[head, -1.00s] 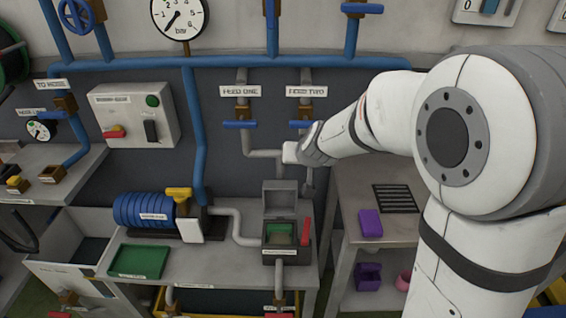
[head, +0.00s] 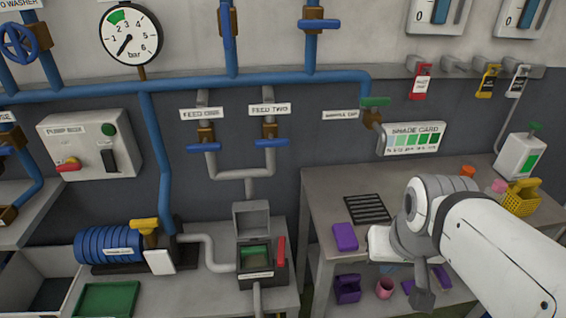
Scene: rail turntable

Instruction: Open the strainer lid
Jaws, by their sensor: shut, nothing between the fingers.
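The strainer is a dark grey box (head: 262,276) on the bench by the pump. Its grey lid (head: 252,218) stands raised at the back, so the box is open on top. A green part with a darker opening (head: 255,252) shows inside. A red lever (head: 281,252) stands upright along its right side. My gripper (head: 422,298) hangs dark and small beneath my white wrist, to the right of the strainer and well apart from it. It is shut and holds nothing that I can see.
A blue pump (head: 108,246) and a green tray (head: 108,299) lie left of the strainer. The right-hand table holds a purple block (head: 345,236), a black grille (head: 367,208) and a yellow basket (head: 521,198). Blue-handled feed valves (head: 204,147) hang on the wall above the strainer.

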